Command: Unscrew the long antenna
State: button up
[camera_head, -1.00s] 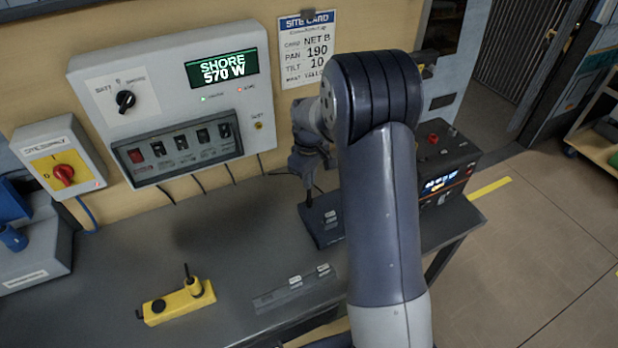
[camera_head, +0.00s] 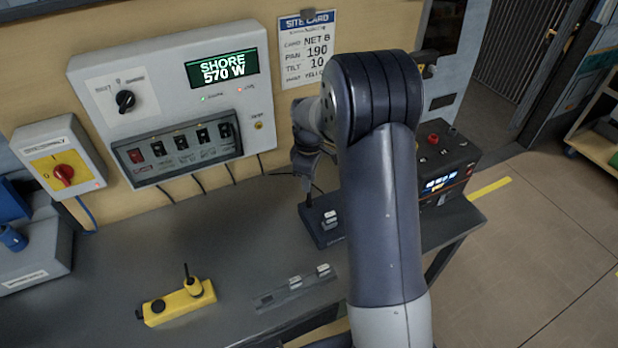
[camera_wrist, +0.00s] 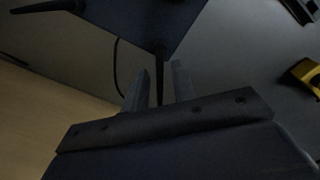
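A dark flat box (camera_head: 322,238) lies on the bench just left of my arm. A thin dark antenna (camera_head: 308,199) rises from it below my gripper (camera_head: 306,178). In the wrist view, the box (camera_wrist: 140,22) is at the top, and this antenna (camera_wrist: 160,85) stands between the two fingers of my gripper (camera_wrist: 161,80). A gap shows on each side of it, so the fingers are open around it. A second tapered antenna (camera_wrist: 45,7) reaches out from the box to the left. I cannot tell which antenna is longer.
A yellow device (camera_head: 178,302) with a short stub and a grey strip (camera_head: 296,289) lie toward the bench's front. A wall panel (camera_head: 170,100) stands behind. A black unit (camera_head: 440,165) sits right of my arm. The bench's middle is clear.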

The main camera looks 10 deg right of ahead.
jog(key=m, duration=0.4)
dwell(0.5)
jog(key=m, duration=0.4)
dwell(0.4)
jog(key=m, duration=0.4)
